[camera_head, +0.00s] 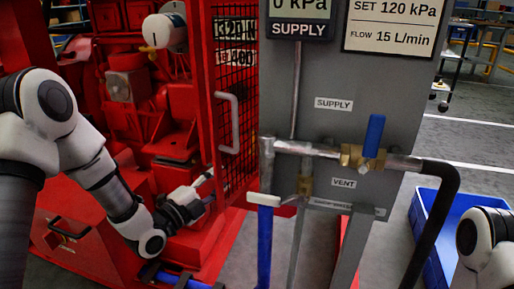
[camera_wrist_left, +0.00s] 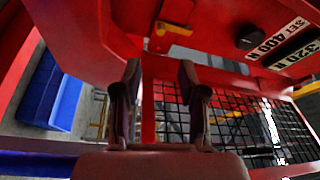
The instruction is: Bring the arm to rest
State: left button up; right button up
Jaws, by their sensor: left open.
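My left arm reaches in from the left in the head view.
A grey panel (camera_head: 325,75) with a pipe, a brass valve with a blue lever (camera_head: 374,135) and a black hose (camera_head: 435,220) stands right of the guard. The guard has a pale handle (camera_head: 229,122). A blue bin (camera_head: 427,232) lies on the floor at right.

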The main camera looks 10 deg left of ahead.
pick_arm(q)
jog(key=s+d+f+n+g+y+p, duration=0.2)
jog(key=s+f+g+p, duration=0.2)
jog(key=s+f, duration=0.45)
jog(key=s+d+f+n+g+y+p, duration=0.15)
jog(key=s+f+g+p, duration=0.35)
jog(key=f, duration=0.7)
jog(key=s+a+f+n+g+y, duration=0.2)
jog(key=s+f+n+g, duration=0.2)
jog(key=s+n, duration=0.55)
jog(key=s+a+f+n+g+y, duration=0.25)
jog(key=s+n+g, duration=0.35)
jog(key=s, duration=0.6)
notch_tip(320, 180, up, 37)
jog(key=n+t+p, duration=0.1)
jog(key=p, duration=3.7)
jog(key=shift+w+r, duration=0.15)
jog(key=shift+w, duration=0.15)
